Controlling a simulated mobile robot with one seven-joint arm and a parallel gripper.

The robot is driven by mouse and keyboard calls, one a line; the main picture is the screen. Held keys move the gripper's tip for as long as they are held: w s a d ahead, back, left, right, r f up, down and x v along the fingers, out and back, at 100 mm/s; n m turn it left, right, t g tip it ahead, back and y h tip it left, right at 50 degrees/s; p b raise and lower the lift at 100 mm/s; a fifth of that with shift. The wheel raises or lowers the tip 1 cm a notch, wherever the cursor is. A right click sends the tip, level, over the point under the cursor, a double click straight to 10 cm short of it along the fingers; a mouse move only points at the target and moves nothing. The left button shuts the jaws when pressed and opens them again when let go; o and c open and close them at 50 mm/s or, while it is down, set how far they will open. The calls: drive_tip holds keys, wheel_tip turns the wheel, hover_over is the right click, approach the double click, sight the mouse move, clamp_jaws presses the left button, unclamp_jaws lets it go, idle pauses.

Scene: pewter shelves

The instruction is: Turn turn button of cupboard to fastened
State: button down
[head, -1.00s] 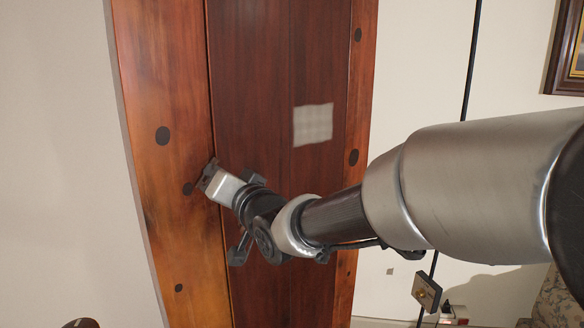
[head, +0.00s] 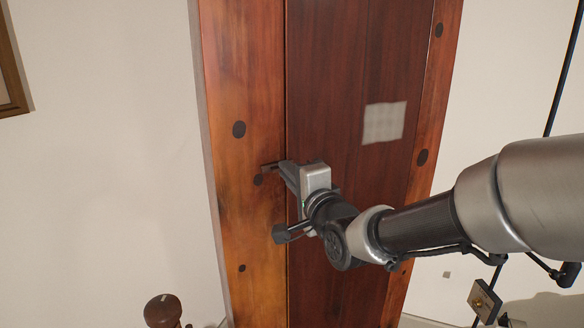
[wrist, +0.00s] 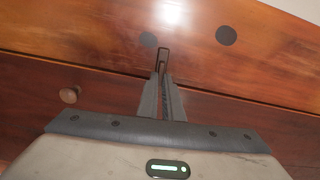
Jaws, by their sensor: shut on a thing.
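The cupboard's dark red-brown door (head: 330,90) meets a lighter orange upright (head: 240,210) along a near-vertical seam. The turn button (head: 269,167) is a small dark bar at my fingertips. It points left across the seam onto the orange upright. In the wrist view the turn button (wrist: 164,50) shows as a narrow dark-edged piece reaching up from between the fingertips over the lighter wood. My gripper (head: 282,167) is shut on it, and the wrist view shows both fingers (wrist: 162,82) close together. The fingers hide the button's inner end.
A round wooden knob (wrist: 70,94) sits on the door, left of my fingers in the wrist view. A pale square patch (head: 384,123) is higher on the door. A brown post top (head: 163,309) stands at lower left.

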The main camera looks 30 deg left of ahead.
drive_tip(key=shift+f+m, duration=0.1)
drive_tip(key=shift+m, duration=0.4)
drive_tip(key=c, duration=1.9)
unclamp_jaws()
drive_tip(key=p+v, duration=0.3)
drive_tip(key=v, duration=0.9)
